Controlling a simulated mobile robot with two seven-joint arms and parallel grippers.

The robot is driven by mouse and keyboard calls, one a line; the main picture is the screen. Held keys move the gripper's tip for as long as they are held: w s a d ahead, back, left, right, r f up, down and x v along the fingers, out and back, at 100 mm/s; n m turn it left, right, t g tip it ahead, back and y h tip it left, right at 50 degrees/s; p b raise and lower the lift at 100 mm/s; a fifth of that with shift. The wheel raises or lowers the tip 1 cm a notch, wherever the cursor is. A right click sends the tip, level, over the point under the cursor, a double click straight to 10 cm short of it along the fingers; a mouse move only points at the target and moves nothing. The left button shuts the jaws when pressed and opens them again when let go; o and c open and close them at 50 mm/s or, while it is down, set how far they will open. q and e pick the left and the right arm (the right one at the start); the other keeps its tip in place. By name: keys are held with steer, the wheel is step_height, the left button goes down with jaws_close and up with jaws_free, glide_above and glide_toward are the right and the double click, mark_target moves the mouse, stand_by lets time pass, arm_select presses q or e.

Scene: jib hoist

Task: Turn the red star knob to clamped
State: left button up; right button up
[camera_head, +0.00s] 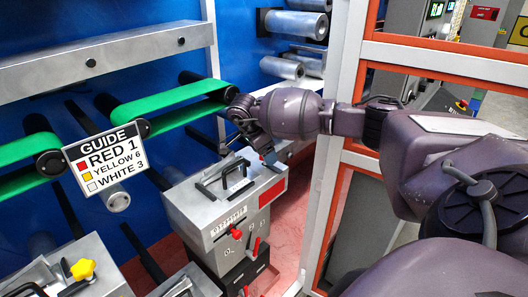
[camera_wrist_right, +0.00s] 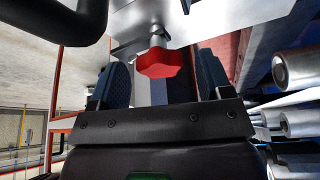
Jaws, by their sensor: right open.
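The red star knob (camera_wrist_right: 160,63) shows in the right wrist view, on a short metal stem under a grey metal part. My right gripper (camera_wrist_right: 165,78) is open, with one dark finger pad on each side of the knob in that picture. I see no clear contact, and cannot tell how deep the knob sits between the pads. In the head view, my right gripper (camera_head: 267,157) is by the back right of the grey box (camera_head: 215,208). I cannot make out the star knob there. My left gripper is not in view.
A guide sign (camera_head: 104,160) and green belts (camera_head: 170,103) are at the left. A yellow star knob (camera_head: 82,269) is lower left. A white frame post (camera_head: 330,150) stands beside my right arm.

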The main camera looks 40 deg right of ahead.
steer(key=c, duration=0.9)
steer(key=shift+m, duration=0.3)
steer(key=m, duration=0.1)
steer(key=m+g, duration=0.1)
steer(key=m, duration=0.1)
steer(key=shift+w+m+y+b, duration=0.2)
steer(key=shift+m+y+b, duration=0.1)
steer(key=m, duration=0.2)
steer(key=m+g+y, duration=0.1)
steer(key=m, duration=0.1)
steer(key=shift+w+d+r+g, duration=0.1)
steer(key=shift+d+g, duration=0.1)
steer(key=shift+g, duration=0.1)
steer(key=m+y, duration=0.1)
steer(key=m, duration=0.2)
steer(key=m+y, duration=0.1)
steer(key=m, duration=0.1)
steer(key=shift+d+m+g+p, duration=0.15)
steer(key=shift+m+g+p, duration=0.25)
steer(key=shift+d+m+y+p, duration=0.15)
steer(key=shift+m+y+p, duration=0.55)
steer(key=shift+m, duration=1.2)
steer(key=o, duration=0.9)
